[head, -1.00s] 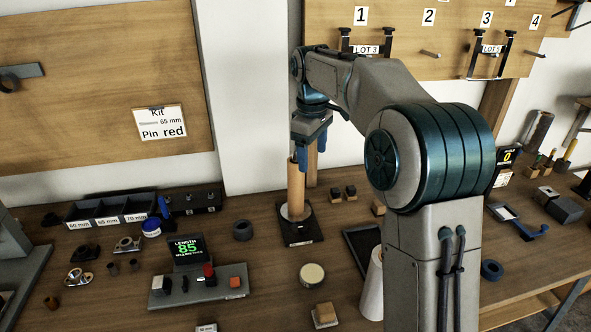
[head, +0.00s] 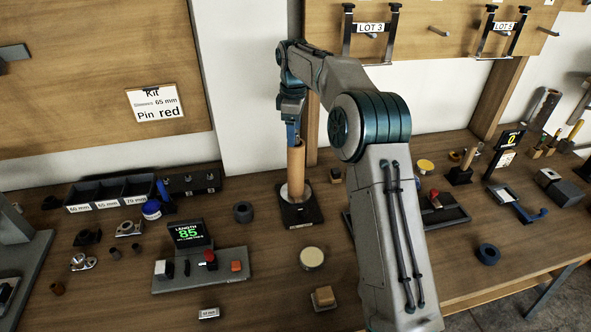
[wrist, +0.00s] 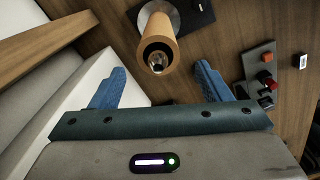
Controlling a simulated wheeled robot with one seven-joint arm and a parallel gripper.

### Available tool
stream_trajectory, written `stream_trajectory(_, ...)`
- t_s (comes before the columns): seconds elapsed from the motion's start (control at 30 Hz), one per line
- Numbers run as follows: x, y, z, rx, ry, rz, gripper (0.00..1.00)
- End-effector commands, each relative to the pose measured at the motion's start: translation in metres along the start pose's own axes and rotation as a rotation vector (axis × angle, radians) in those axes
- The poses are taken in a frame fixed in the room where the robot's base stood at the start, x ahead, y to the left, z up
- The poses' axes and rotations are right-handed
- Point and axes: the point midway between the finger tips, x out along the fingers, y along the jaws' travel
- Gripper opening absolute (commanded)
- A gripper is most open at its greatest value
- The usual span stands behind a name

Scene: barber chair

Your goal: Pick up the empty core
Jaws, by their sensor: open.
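The empty core is a tan cardboard tube (head: 297,170) standing upright on a stand with a round pale plate and a black square base (head: 301,214). In the wrist view I look at the core's open end (wrist: 158,28), with a shiny metal post inside it. My gripper (head: 291,133) is at the top of the core in the head view, pointing down. In the wrist view my gripper (wrist: 158,71) is open, with its blue fingers on either side of the core's end and gaps on both sides. I cannot tell how far the fingers overlap the core.
A control box (head: 203,271) with a display reading 85 stands to the left front. A dark ring (head: 243,212), a round pale-topped object (head: 311,258) and a small block (head: 323,297) are near the stand. The white wall pillar is close behind the core.

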Motion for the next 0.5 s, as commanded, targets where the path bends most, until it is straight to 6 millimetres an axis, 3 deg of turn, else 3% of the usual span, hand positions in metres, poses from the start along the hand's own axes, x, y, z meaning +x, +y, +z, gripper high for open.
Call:
stream_trajectory(0.27, 0.021, 0.0, 0.002, 0.001, -0.001, -0.002, 0.71)
stream_trajectory(0.5, 0.056, 0.002, 0.005, 0.001, 0.0, -0.001, 0.71)
